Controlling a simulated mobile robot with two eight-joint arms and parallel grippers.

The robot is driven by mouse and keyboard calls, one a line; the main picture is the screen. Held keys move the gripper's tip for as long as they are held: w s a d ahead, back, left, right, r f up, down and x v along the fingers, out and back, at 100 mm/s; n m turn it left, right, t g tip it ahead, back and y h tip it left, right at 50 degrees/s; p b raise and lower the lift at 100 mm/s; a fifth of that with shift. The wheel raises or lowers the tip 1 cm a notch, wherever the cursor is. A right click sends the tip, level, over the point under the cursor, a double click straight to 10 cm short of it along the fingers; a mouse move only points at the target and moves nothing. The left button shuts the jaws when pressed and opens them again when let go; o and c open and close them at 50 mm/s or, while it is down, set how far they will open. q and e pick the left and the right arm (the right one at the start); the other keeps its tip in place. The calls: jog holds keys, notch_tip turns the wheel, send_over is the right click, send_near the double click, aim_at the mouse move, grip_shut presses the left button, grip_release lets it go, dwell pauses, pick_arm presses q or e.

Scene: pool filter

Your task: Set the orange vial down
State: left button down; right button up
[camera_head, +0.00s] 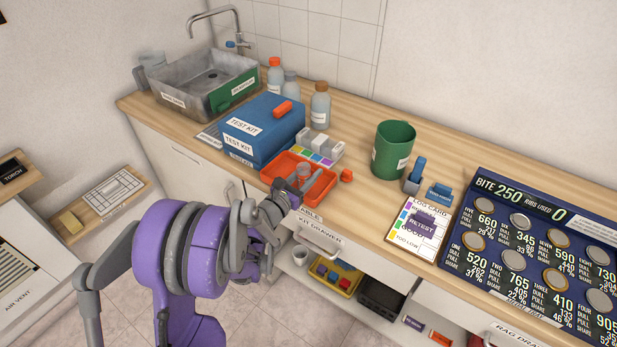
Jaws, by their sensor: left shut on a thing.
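My left gripper (294,187) reaches over the orange tray (325,190) on the counter. It is shut on a small vial (303,171), which shows as a pale, see-through cylinder with a reddish tint against the tray. The vial stands roughly upright at the fingertips. I cannot tell whether its bottom touches the tray, since the fingers hide its lower part. A small orange cap (346,175) lies on the counter just right of the tray. My right gripper is not in view.
Behind the tray are a blue test kit box (262,130) with an orange piece on top, and a colour-striped block (318,149). A green cup (393,149), a log card (419,226) and a dark scoreboard (535,255) stand to the right.

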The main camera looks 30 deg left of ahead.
pick_arm(q)
jog(key=shift+f, duration=0.65)
jog(key=shift+f, duration=0.2)
jog(key=shift+c, duration=2.2)
grip_release()
jog(key=shift+r, duration=0.15)
